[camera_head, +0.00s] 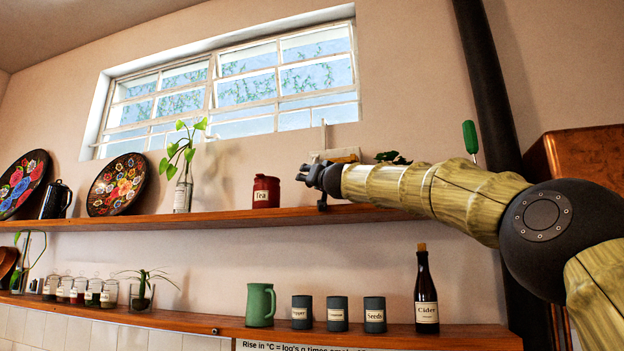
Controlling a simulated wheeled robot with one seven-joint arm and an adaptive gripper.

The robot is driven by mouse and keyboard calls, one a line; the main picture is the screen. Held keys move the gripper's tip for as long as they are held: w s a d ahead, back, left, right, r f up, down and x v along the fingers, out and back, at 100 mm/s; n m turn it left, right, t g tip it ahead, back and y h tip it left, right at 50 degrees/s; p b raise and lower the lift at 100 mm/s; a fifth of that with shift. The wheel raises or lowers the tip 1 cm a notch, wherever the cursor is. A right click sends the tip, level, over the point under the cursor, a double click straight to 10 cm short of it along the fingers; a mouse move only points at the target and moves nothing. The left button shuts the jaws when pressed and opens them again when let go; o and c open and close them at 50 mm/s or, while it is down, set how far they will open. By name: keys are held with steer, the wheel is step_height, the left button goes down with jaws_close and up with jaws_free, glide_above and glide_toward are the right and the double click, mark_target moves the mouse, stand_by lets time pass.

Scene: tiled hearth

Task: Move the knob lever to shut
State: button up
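No part in view is clearly the knob lever. A green upright handle on a thin metal shaft (470,138) shows above my arm, just left of the black pipe, and its lower end is hidden by the arm. A thin pale upright rod (323,135) stands behind my gripper near a pale block (338,155); I cannot tell what it belongs to. My gripper (312,185) is dark and small in the picture, in front of the upper shelf, right of the red Tea jar. Its fingers point left, and their gap is not clear. I see nothing held in it.
The upper shelf (240,217) carries the red Tea jar (266,191), a plant in a bottle (183,180) and painted plates (117,184). The lower shelf (200,322) holds a green jug (260,304), canisters and a Cider bottle (426,290). The black pipe (487,80) rises at right.

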steer(key=shift+a, duration=0.25)
steer(key=shift+s+d+f, duration=0.35)
steer(key=shift+s+d, duration=0.1)
steer(key=shift+s, duration=0.2)
steer(key=shift+s+d, duration=0.1)
steer(key=shift+s, duration=0.6)
steer(key=v, duration=0.9)
